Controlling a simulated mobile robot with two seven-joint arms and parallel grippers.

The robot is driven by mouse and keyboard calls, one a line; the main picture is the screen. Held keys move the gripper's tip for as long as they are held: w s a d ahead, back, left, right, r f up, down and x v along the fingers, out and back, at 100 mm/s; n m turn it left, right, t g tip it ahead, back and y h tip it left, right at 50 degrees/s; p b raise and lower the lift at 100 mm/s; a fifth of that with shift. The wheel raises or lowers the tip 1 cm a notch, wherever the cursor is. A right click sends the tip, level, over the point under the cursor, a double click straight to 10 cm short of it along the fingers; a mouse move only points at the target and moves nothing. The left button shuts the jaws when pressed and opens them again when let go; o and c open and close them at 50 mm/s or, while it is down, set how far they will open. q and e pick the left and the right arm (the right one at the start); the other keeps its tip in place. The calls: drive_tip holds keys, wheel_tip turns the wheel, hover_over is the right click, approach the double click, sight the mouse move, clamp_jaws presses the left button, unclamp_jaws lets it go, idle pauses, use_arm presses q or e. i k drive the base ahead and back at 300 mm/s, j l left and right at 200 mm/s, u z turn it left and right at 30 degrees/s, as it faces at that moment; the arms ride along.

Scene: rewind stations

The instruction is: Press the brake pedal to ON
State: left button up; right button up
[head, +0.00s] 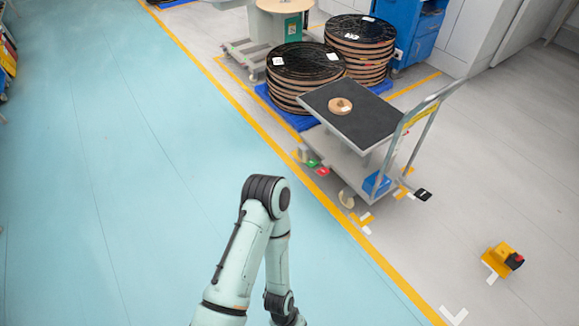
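A grey cart (328,153) with a dark top stands beyond the yellow floor line. Low at its near left corner are a small green pedal (313,163) and, beside it, a small red pedal (323,172). Any lettering on them is too small to read, and I cannot tell which is pressed down. A black pedal-like piece (423,195) sticks out low at the cart's right corner. One of my arms rises from the bottom middle, bent at the elbow, well short of the cart. Neither of my grippers shows.
A brown roll (340,106) lies on the cart top. Stacks of reels (305,75) stand on blue pallets behind it, near a blue cabinet (412,30). A yellow block with a black and red part (503,258) sits on the floor at right. The teal floor (110,180) is clear.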

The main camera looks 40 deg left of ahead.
sight(321, 171)
drive_tip(key=u, duration=1.15)
drive_tip(key=i+j, duration=0.15)
drive_tip(key=i, duration=0.55)
drive_tip(key=i+j, duration=0.1)
drive_tip(key=i, duration=0.6)
drive_tip(key=i+j, duration=0.15)
drive_tip(key=i, duration=0.55)
drive_tip(key=i+j, duration=0.15)
drive_tip(key=i, duration=0.55)
drive_tip(key=u, duration=0.05)
